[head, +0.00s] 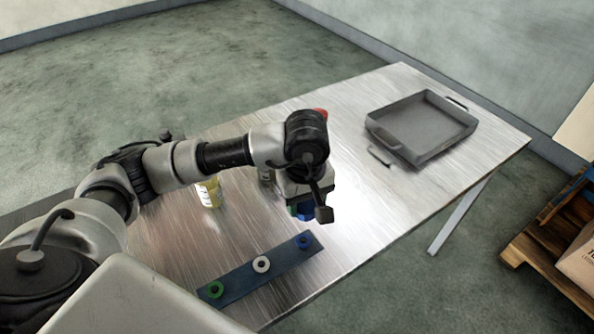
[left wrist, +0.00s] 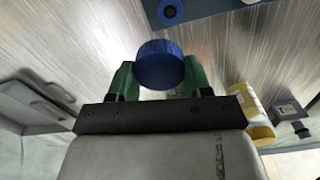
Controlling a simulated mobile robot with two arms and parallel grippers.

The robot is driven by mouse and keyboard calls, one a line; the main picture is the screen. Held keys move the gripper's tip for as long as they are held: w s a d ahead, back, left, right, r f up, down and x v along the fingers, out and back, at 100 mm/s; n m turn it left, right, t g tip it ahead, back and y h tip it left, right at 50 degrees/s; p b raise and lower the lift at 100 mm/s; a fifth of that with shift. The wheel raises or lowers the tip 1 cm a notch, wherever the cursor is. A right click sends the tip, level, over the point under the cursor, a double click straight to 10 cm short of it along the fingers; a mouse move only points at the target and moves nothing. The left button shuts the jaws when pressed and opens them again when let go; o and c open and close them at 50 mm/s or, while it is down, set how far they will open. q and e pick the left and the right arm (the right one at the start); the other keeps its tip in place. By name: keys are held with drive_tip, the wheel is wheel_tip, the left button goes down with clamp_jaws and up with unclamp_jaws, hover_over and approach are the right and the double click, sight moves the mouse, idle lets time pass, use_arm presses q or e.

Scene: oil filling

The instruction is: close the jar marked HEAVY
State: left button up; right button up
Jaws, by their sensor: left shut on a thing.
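My left gripper (head: 303,209) is shut on a round blue lid (head: 307,213), above the metal table. In the left wrist view the ribbed blue lid (left wrist: 160,65) sits between the gripper's green fingers (left wrist: 160,78). Whether a jar is under the lid is hidden. A jar with yellow contents and a pale label (head: 208,191) stands upright left of the gripper; it also shows in the left wrist view (left wrist: 250,108). Another jar (head: 266,175) is mostly hidden behind my arm. I cannot read HEAVY on any jar. My right gripper is not in view.
A dark blue strip (head: 235,283) with green, white and blue rings lies near the table's front edge. A grey tray (head: 421,126) with handles stands at the back right. Something red (head: 321,113) shows behind my arm.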

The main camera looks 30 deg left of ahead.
use_arm(q)
drive_tip(key=s+m, duration=0.1)
drive_tip(key=m, duration=0.2)
drive_tip(key=s+m, duration=0.2)
drive_tip(key=m, duration=0.1)
drive_tip(key=s+a+m, duration=0.1)
drive_tip(key=s+m, duration=0.1)
drive_tip(key=m, duration=0.1)
drive_tip(key=shift+s+m, duration=0.25)
drive_tip(key=shift+m, duration=0.05)
